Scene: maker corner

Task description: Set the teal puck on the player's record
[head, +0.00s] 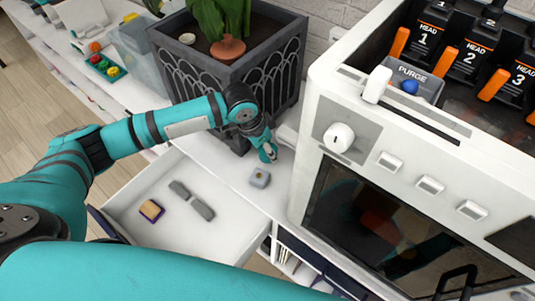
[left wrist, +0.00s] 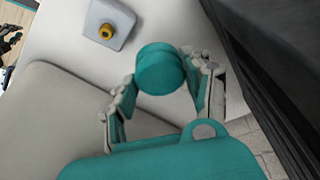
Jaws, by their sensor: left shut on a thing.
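My left gripper (head: 268,148) is shut on the teal puck, a short round disc that shows clearly in the left wrist view (left wrist: 160,68) between the two fingertips. It is held over the white top between the planter and the white machine. A small square grey block (head: 260,178) with a brass-coloured knob sits on that top, just in front of the gripper and apart from the puck. It also shows in the left wrist view (left wrist: 108,25). I cannot make out a record player or a record in either view. My right gripper is not in view.
A dark planter (head: 240,72) stands close behind the left gripper. A white machine (head: 345,105) with a knob and buttons stands to its right.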

